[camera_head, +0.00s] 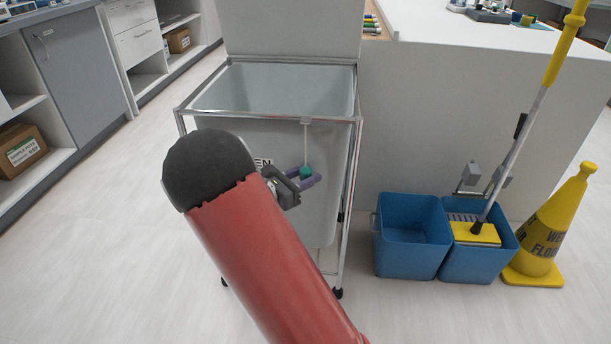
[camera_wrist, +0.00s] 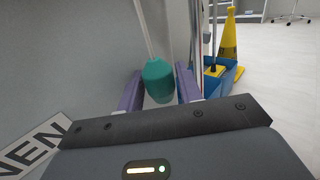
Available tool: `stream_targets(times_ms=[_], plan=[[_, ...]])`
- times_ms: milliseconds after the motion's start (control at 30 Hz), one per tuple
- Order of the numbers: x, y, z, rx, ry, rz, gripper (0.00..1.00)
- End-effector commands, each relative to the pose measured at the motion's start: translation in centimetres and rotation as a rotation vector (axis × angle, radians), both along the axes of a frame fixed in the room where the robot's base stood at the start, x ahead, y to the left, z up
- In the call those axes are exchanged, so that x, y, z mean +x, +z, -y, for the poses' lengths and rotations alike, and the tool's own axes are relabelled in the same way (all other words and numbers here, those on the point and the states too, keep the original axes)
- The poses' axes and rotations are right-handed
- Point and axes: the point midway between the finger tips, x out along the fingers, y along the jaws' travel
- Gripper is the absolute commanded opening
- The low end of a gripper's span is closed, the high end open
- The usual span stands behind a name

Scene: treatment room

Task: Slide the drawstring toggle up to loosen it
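The drawstring toggle (camera_head: 306,172) is a small teal piece on a thin pale cord (camera_head: 306,140). The cord hangs from the front rim of a metal-framed laundry cart. In the wrist view the toggle (camera_wrist: 158,80) hangs upright between the two purple fingers of my gripper (camera_wrist: 158,92). The fingers are apart, one on each side of it, with narrow gaps that look empty. In the head view my gripper (camera_head: 307,176) is at the toggle, low on the cord, partly hidden behind my wrist.
The cart's pale bag (camera_head: 330,210) hangs close behind the toggle, with its lid (camera_head: 290,30) raised. Blue mop buckets (camera_head: 410,235) and a yellow wet-floor cone (camera_head: 553,225) stand to the right. Grey cabinets (camera_head: 85,75) line the left. The floor between is clear.

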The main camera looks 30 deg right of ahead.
Motion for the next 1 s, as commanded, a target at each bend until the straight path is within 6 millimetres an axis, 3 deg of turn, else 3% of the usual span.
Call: stream_targets(times_ms=[333, 700, 1000], plan=[[-0.1, 0.0, -0.5, 0.0, 0.001, 0.0, 0.36], [-1.1, 0.0, -6.3, 0.001, 0.003, 0.0, 0.36], [-1.5, 0.0, -7.7, 0.0, 0.0, 0.0, 0.36]])
